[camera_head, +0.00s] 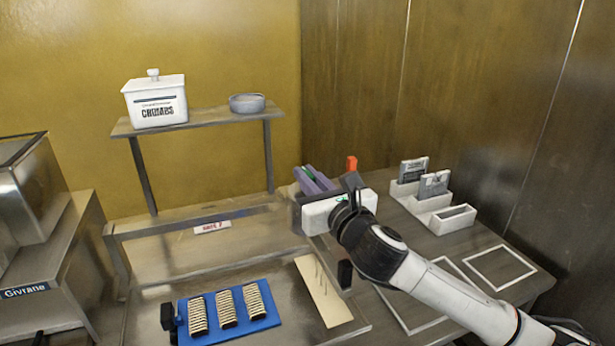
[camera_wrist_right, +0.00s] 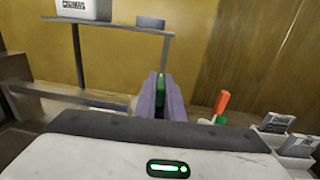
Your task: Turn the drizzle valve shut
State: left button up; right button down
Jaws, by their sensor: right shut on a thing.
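My right gripper (camera_head: 312,178) reaches toward the back of the bench in the head view. Its purple fingers (camera_wrist_right: 160,98) are closed around a narrow green piece (camera_wrist_right: 159,97), which also shows between them in the head view (camera_head: 309,173). The green piece may be the drizzle valve's handle, but its body is hidden by the fingers and gripper housing, so I cannot tell its turn angle. My left gripper is not in view.
An orange upright piece (camera_head: 351,163) stands just right of the fingers. A white holder with cards (camera_head: 447,221) is farther right. A shelf (camera_head: 205,118) bears a crumbs box (camera_head: 155,103) and a grey bowl (camera_head: 247,103). Dark striped bars lie on a blue board (camera_head: 271,319).

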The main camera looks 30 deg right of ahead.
jog(key=n+y, duration=0.2)
jog(key=y, duration=0.1)
jog(key=n+y, duration=0.2)
jog(key=y, duration=0.2)
jog(key=shift+d+f+n+y, duration=0.15)
jog(key=shift+n+y, duration=0.15)
jog(key=shift+n, duration=0.1)
jog(key=n+g+y, duration=0.1)
jog(key=y, duration=0.1)
jog(key=n+g+y, duration=0.1)
jog(key=n+y, duration=0.1)
jog(key=y, duration=0.1)
jog(key=shift+n+g, duration=0.3)
jog(key=n+g+y, duration=0.2)
jog(key=y, duration=0.1)
jog(key=shift+w+r+n, duration=0.1)
jog(key=shift+r+n, duration=0.1)
jog(key=shift+n, duration=0.1)
jog(key=n+g+y+b, duration=0.1)
jog(key=n+g+y, duration=0.1)
jog(key=g+y, duration=0.1)
jog(key=shift+n+g, duration=0.4)
jog(key=shift+a+n+g+y+b, duration=0.2)
jog(key=shift+n+g+y+b, duration=0.8)
jog(key=shift+n+g, duration=0.85)
jog(key=shift+g, duration=0.85)
jog(key=c, duration=1.8)
grip_release()
jog(key=shift+c, duration=0.2)
jog(key=shift+d, duration=0.1)
